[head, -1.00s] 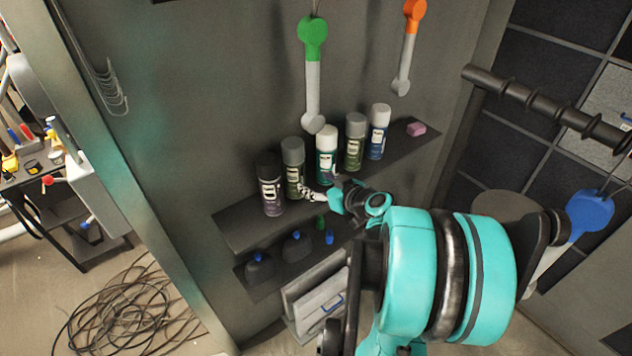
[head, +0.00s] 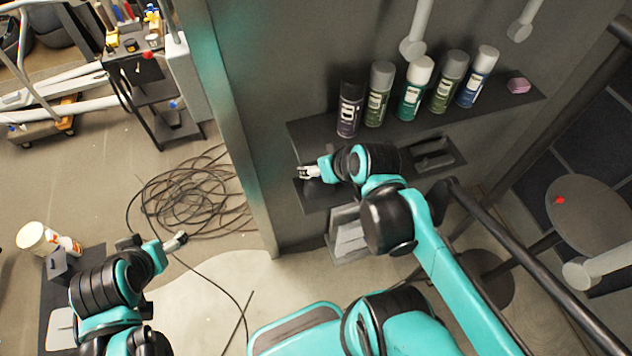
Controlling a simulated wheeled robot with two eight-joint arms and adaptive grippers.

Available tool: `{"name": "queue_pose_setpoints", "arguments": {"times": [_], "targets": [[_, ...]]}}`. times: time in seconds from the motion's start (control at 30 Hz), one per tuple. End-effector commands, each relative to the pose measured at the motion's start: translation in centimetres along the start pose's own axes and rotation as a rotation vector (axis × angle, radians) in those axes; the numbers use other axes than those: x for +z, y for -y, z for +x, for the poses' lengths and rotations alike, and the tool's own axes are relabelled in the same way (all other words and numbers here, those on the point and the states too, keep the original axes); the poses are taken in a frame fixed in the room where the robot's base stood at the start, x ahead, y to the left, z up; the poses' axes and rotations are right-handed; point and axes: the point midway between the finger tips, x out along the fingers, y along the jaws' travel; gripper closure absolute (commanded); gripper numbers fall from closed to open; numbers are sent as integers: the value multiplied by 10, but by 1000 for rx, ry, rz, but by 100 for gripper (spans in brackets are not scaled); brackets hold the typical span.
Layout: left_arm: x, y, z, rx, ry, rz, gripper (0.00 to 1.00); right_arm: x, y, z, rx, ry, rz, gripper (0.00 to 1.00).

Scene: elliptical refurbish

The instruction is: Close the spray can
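Several spray cans stand upright in a row on the upper shelf: a dark purple can (head: 349,110), a grey-capped green can (head: 378,95), a white-capped teal can (head: 414,90), another grey-capped green can (head: 448,83) and a white-capped blue can (head: 477,78). All appear capped. My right gripper (head: 306,172) is below and left of the cans, by the left end of the lower shelf, apart from them. My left gripper (head: 180,240) is at the lower left, above the floor, away from the cans. Both are too small to tell their finger opening.
The upper shelf (head: 310,133) also bears a pink block (head: 518,86) at its right. A white container (head: 35,238) and a white-orange can (head: 68,244) are at the lower left. A coiled cable (head: 190,195) lies on the floor. A round stool (head: 590,215) stands at the right.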

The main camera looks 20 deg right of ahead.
Motion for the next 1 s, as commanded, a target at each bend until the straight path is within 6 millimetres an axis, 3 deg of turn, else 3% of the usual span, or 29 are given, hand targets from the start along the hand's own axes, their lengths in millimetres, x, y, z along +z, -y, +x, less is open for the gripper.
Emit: {"name": "queue_pose_setpoints", "arguments": {"times": [0.03,0.2,0.7,0.87,1.0], "targets": [[0,0,0,0,0,0,22,9,12,-5,5,18,-15,37],[0,0,0,0,0,0,22,27,29,-18,44,51,-29,37],[0,0,0,0,0,0,22,35,34,-26,70,58,-31,37],[6,0,8,0,0,0,22,41,33,-18,70,58,-31,37],[24,0,33,0,0,0,22,60,30,6,70,58,-31,37]]}}
